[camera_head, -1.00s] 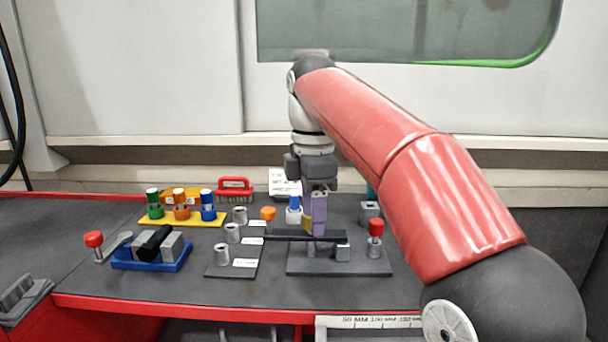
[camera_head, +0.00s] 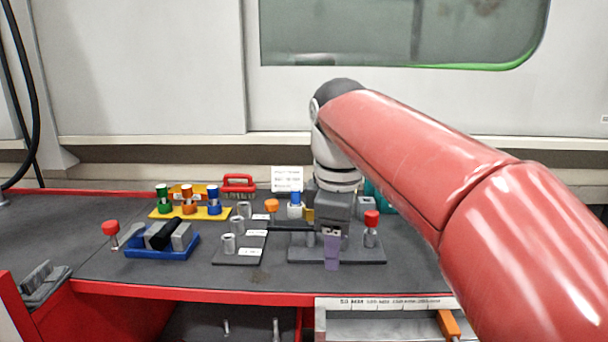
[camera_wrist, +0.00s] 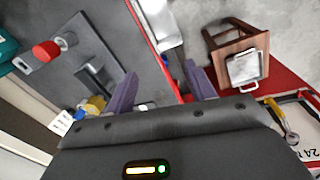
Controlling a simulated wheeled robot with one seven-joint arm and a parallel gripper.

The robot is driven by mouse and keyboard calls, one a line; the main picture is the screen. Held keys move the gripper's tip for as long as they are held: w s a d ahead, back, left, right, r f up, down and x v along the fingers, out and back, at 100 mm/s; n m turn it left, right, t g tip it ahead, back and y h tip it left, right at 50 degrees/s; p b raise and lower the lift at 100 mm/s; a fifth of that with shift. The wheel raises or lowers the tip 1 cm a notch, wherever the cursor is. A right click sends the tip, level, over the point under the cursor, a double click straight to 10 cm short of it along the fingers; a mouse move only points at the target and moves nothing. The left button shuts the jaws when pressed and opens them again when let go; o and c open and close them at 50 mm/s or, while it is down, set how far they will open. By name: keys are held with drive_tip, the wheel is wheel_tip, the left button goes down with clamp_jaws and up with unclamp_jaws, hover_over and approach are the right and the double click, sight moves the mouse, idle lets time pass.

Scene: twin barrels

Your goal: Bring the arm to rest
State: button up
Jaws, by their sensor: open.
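My gripper (camera_head: 332,250) hangs pointing down above the front part of the dark fixture plate (camera_head: 365,255) in the head view. One purple finger shows there. In the wrist view its two purple fingers (camera_wrist: 160,88) stand apart with nothing between them. My red arm reaches in from the right and hides part of the bench. A red-topped post (camera_head: 371,230) stands just right of the gripper, apart from it; it also shows in the wrist view (camera_wrist: 47,51).
A blue tray (camera_head: 165,252) with grey and black blocks lies at the left. A yellow rack (camera_head: 222,215) holds green, orange and blue cylinders. Several metal cups stand on a dark plate (camera_head: 222,259). The bench's red front edge (camera_head: 200,292) is near; a stool (camera_wrist: 235,50) stands beyond.

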drive_tip(key=s+d+f+m+t, duration=0.2)
drive_tip(key=s+d+f+m, duration=0.3)
drive_tip(key=s+f+m, duration=0.2)
drive_tip(key=s+d+f+m+t, duration=0.2)
drive_tip(key=s+d+f+m, duration=0.3)
drive_tip(key=s+f+m, duration=0.3)
drive_tip(key=shift+s+d+f, duration=0.2)
drive_tip(key=shift+s+f, duration=0.15)
drive_tip(key=shift+f, duration=0.3)
drive_tip(key=shift+c, duration=0.4)
